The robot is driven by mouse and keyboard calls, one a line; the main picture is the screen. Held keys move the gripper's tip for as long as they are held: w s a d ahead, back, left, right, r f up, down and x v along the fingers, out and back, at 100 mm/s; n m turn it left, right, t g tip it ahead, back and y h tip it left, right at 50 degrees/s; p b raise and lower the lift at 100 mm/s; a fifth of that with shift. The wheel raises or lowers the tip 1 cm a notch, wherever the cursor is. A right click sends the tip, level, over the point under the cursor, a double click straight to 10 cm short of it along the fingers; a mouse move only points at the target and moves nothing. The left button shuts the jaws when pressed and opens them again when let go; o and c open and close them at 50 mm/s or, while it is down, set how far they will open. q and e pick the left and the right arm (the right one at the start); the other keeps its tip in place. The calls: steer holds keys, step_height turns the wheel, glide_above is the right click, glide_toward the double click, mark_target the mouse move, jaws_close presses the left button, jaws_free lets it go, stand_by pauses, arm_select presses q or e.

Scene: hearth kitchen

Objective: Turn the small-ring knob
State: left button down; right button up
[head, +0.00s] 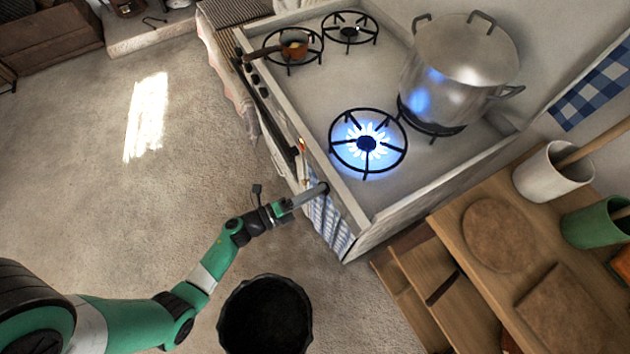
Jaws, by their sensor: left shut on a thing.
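The stove (400,195) has a lit ring (367,145) at its front right, with blue flames under a black grate. My left gripper (322,189) reaches the stove's front edge below that ring. It is shut on a knob there, most likely the small-ring knob, which is mostly hidden by the jaws and the stove's edge. I cannot tell how far the knob is turned. My right gripper is not in view.
A small copper pan (294,46) sits on an unlit ring. A big steel pot (462,65) stands at the back right. A checked towel (330,226) hangs just below my left gripper. A black bin (266,316) stands on the floor; floor at left is clear.

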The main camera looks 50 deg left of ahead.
arm_select(q)
steer(key=shift+n+p, duration=1.5)
steer(key=shift+n, duration=1.8)
steer(key=shift+c, duration=1.8)
jaws_free()
